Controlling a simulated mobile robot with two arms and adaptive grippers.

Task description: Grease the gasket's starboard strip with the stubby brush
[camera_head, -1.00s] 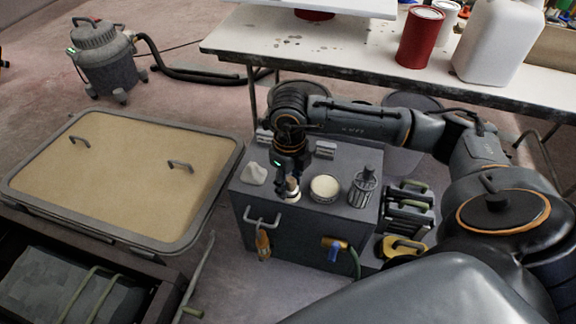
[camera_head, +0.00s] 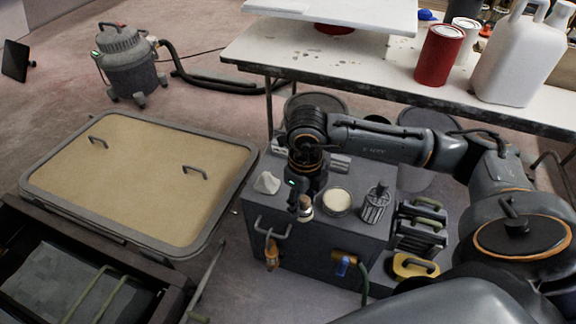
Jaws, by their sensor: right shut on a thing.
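My right gripper (camera_head: 304,205) is above the front part of the grey cabinet top and points down. It is shut on the stubby brush (camera_head: 306,212), of which only a small pale part shows below the fingers. Whether the brush touches the cabinet top is too small to tell. A round tin with cream contents (camera_head: 337,202), possibly the grease, stands just right of the gripper. The tan hatch panel (camera_head: 135,180) with a grey rim and two handles lies at the left; I cannot make out a separate gasket strip. My left gripper is not in view.
The grey cabinet (camera_head: 320,253) also carries a dark wire-like canister (camera_head: 377,203) and a white crumpled lump (camera_head: 267,183). An orange-handled tool (camera_head: 272,255) hangs at its front. A white workbench (camera_head: 390,75) stands behind. A dark open box (camera_head: 95,280) is at lower left.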

